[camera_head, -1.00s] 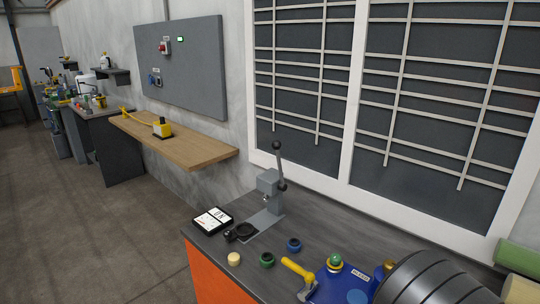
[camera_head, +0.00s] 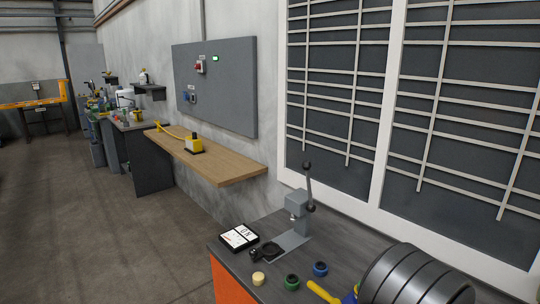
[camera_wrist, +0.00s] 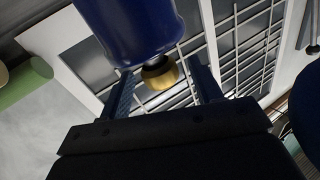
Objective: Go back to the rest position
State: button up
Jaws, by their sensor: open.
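My gripper (camera_wrist: 163,80) shows in the wrist view, its two dark blue fingers spread apart. A brass-coloured round piece (camera_wrist: 160,73) at the end of a dark blue cylinder (camera_wrist: 130,25) appears between the fingertips. I see a gap to the fingers on both sides, but cannot tell how far away the piece is. In the head view my gripper is not visible. A dark ribbed rounded body (camera_head: 415,278) fills the lower right there and hides part of the workbench (camera_head: 350,245).
On the bench stand a grey lever press (camera_head: 296,207), a tablet (camera_head: 239,237), a cream cap (camera_head: 258,279), a green ring (camera_head: 291,282), a blue ring (camera_head: 320,269) and a yellow-handled tool (camera_head: 322,291). A wooden shelf (camera_head: 230,170) juts from the wall. Open floor lies left.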

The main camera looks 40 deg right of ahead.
jog(key=shift+w+a+m+g+h, duration=0.15)
jog(key=shift+m+g+h, duration=0.2)
jog(key=shift+g, duration=0.45)
jog(key=v, duration=1.6)
jog(key=shift+s+r+t, duration=0.2)
jog(key=shift+s+t, duration=0.15)
jog(key=shift+t, duration=0.05)
